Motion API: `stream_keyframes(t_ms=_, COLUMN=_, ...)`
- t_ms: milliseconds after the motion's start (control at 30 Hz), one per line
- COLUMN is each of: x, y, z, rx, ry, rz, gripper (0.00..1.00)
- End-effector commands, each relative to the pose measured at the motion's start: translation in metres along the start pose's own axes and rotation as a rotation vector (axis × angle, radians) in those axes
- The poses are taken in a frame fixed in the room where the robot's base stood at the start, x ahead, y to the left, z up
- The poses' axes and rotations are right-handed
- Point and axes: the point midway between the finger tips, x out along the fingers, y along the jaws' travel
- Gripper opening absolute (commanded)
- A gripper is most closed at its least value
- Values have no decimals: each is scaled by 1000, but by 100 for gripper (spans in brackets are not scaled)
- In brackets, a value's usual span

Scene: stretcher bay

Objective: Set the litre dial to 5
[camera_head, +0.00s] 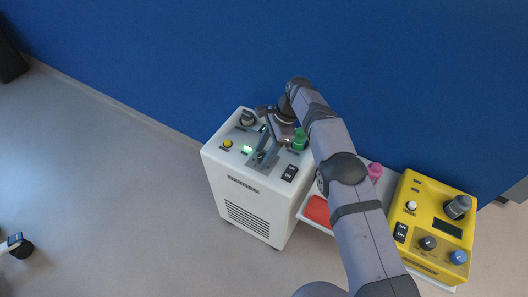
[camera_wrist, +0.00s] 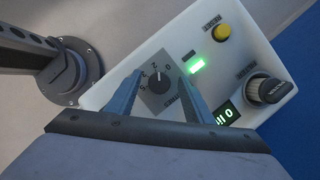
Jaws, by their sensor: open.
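Where the dial points is unclear. In the head view my gripper (camera_head: 263,158) is over the machine's top and hides most of the dial. A small dark display (camera_wrist: 227,114) reads 0 with a unit, partly behind a finger.
The machine top also carries a yellow button (camera_wrist: 222,33), a lit green lamp (camera_wrist: 196,65), a dark knob (camera_wrist: 268,89) and a black switch (camera_head: 290,173). A yellow device (camera_head: 428,203) with knobs stands at the right. A blue wall (camera_head: 180,60) is behind.

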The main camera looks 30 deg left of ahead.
Motion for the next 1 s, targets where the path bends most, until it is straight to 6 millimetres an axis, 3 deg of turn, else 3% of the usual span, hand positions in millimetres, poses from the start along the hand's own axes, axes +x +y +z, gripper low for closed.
stream_keyframes(t_ms=167, x=-10, y=-1, z=0, rx=0, ry=0, rz=-2, gripper=47)
stream_keyframes(t_ms=533, x=-61, y=-1, z=1, rx=1, ry=0, rz=-2, gripper=47)
stream_keyframes(t_ms=1000, x=-73, y=0, z=0, rx=0, ry=0, rz=-1, gripper=47)
